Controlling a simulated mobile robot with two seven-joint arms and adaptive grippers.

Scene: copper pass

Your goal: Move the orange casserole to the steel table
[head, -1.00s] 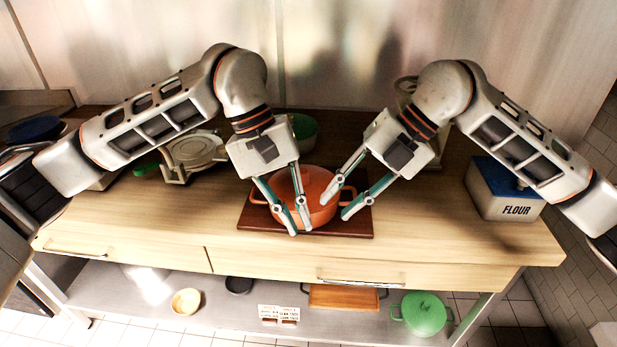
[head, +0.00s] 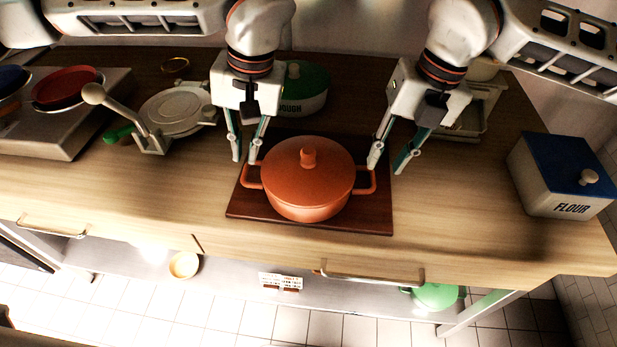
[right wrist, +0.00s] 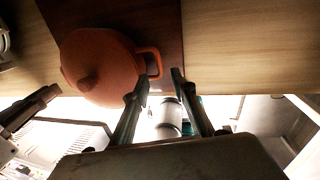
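The orange casserole (head: 306,190), lid on, stands upright on a dark red-brown board (head: 370,222) on the wooden counter. It also shows in the right wrist view (right wrist: 92,60). My left gripper (head: 244,161) is open, its tips just behind and above the left handle. My right gripper (head: 387,167) is open, its tips beside and slightly behind the right handle. In the right wrist view its two fingers (right wrist: 160,78) are apart, with the handle just ahead of the left finger; I cannot tell whether they touch. I cannot make out a steel table.
A blue-lidded flour box (head: 560,178) stands at the right. A green-lidded pot (head: 302,88) is behind the casserole. A pale press-like device (head: 178,112) and a grey unit (head: 55,130) with a red dish (head: 67,86) are at the left. The counter's front strip is clear.

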